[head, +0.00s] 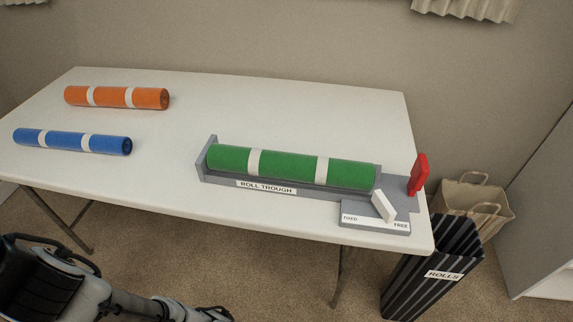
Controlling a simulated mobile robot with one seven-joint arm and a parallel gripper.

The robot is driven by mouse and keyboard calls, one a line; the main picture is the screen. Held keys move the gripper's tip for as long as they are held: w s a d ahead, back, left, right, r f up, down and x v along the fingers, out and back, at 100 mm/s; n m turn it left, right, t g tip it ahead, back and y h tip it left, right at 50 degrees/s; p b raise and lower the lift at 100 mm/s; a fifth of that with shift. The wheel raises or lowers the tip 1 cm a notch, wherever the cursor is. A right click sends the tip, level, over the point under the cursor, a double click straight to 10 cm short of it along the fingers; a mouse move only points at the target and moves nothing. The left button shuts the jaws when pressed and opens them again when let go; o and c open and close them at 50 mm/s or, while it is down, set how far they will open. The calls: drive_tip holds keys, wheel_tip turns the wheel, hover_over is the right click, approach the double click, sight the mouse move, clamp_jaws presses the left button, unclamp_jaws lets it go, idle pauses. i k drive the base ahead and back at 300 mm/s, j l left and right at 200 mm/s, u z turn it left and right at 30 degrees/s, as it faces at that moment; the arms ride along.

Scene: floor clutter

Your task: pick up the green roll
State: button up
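The green roll (287,166) has two white bands and lies lengthwise in the grey roll trough (215,182), near the front right of the white table. The trough has a raised end wall at the left and a label reading "ROLL TROUGH". A red upright paddle (418,174) stands past the trough's right end, apart from the roll. A white lever (383,206) stands tilted on a grey plate marked "FIXED" at left and "FREE" at right; I cannot tell which setting it is in. My arm shows at the bottom left, below the table; my gripper is not visible.
An orange roll (116,97) and a blue roll (72,141) lie on the table (260,105) at left. A black striped bin (432,268) labelled "ROLLS" and a paper bag (480,205) stand on the floor at right. The table's back middle is clear.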

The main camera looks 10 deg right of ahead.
sight(255, 162)
drive_tip(key=u, duration=2.65)
drive_tip(key=k+l, duration=0.1)
drive_tip(key=k, duration=0.45)
drive_tip(key=k+l+z, duration=0.4)
drive_tip(key=k, duration=0.2)
drive_tip(key=j+z, duration=0.1)
drive_tip(key=z, duration=1.5)
